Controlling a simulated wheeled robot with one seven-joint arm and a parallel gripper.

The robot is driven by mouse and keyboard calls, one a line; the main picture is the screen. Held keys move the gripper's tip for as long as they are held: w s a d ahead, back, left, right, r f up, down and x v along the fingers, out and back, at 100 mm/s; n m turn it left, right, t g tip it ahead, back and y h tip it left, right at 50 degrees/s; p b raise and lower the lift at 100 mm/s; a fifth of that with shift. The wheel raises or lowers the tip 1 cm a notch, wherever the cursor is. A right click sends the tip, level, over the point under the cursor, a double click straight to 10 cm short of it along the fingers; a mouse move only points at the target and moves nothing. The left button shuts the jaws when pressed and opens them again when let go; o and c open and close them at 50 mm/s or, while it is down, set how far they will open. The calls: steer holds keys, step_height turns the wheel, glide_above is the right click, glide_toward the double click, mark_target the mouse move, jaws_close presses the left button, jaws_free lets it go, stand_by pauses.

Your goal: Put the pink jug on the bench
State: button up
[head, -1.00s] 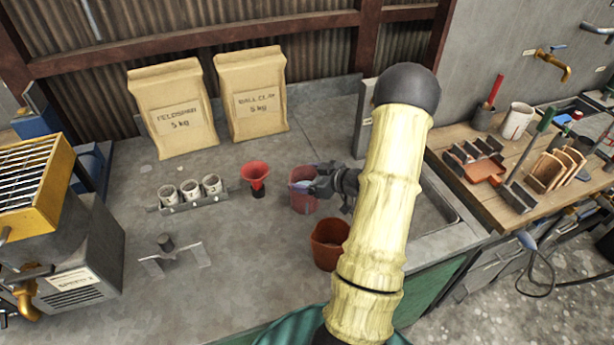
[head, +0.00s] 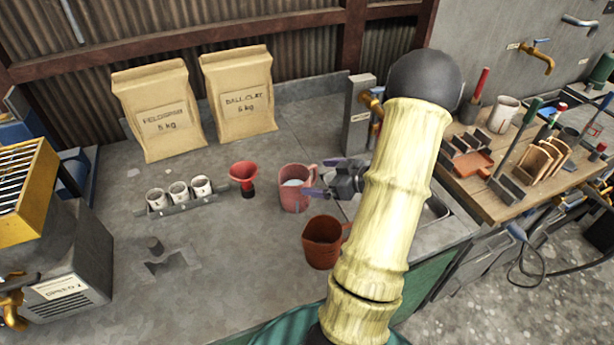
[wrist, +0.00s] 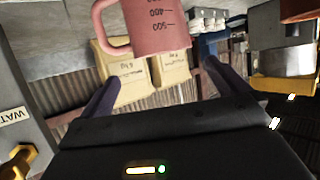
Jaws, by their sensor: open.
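The pink jug (head: 294,198) stands upright on the grey bench (head: 225,255), with something pale blue inside it. Its handle is on the right side, towards my gripper. My gripper (head: 313,193) is open and empty, just right of the jug with its fingers close to the handle. In the wrist view the pink jug (wrist: 160,32) appears upside down with its scale marks showing, beyond the open fingertips (wrist: 160,72). I see no part of it between the fingers.
A terracotta jug (head: 321,247) stands just in front of the pink jug. A red funnel (head: 243,172) and a rack with several small cups (head: 178,192) are to its left.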

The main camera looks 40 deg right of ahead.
steer(key=shift+v, duration=1.55)
steer(key=shift+w, duration=0.15)
steer(key=w+a+r+m+g+h, duration=0.2)
steer(key=w+a+r+g+h, duration=0.1)
steer(key=w+a+h, duration=0.4)
steer(key=s+a+m+g, duration=0.1)
steer(key=s+a+g, duration=0.2)
steer(key=s+a, duration=0.3)
steer(key=s+a+m+g+y, duration=0.1)
steer(key=s+a+g, duration=0.3)
steer(key=a, duration=1)
steer(key=shift+s+a+m+y, duration=0.15)
steer(key=shift+s+m+y, duration=0.15)
steer(key=shift+s, duration=0.75)
